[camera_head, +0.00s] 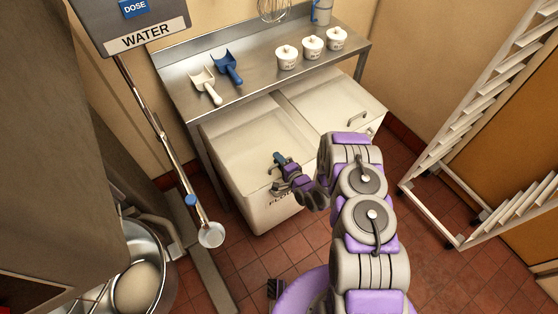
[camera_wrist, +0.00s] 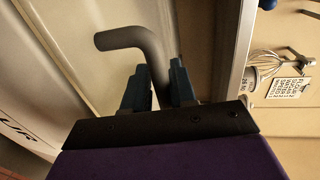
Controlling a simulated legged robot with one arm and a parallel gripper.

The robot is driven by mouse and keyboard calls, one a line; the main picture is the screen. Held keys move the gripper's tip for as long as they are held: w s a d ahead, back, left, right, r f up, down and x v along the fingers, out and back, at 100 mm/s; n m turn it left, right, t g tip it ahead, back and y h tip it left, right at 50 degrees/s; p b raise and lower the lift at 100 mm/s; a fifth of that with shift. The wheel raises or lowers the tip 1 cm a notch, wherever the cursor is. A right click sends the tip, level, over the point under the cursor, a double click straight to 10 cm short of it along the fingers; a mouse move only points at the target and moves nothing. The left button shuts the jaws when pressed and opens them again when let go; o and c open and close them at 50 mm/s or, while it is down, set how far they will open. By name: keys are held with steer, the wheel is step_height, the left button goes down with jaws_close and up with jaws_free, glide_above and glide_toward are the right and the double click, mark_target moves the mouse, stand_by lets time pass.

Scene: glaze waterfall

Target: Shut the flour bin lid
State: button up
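The flour bin (camera_head: 262,214) is a white bin under the steel table, with dark lettering on its front partly hidden by my arm. Its pale top (camera_head: 250,130) shows behind my gripper; I cannot tell from here how far the lid is open. My gripper (camera_head: 281,160) is at the front right part of this top. In the wrist view, a dark bent lid handle (camera_wrist: 135,38) runs down between the two blue-grey fingertips (camera_wrist: 160,85). The fingers look closed against both sides of the handle.
A second white bin (camera_head: 320,103) with a handle stands to the right. The steel table (camera_head: 255,85) above holds a white scoop (camera_head: 205,85), a blue scoop (camera_head: 228,67) and white tubs (camera_head: 287,57). A white rack (camera_head: 455,120) stands right; a mixing bowl (camera_head: 150,262) is at lower left.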

steer(key=p+v, duration=0.2)
steer(key=v, duration=1.5)
steer(key=shift+s, duration=0.15)
steer(key=shift+d, duration=0.1)
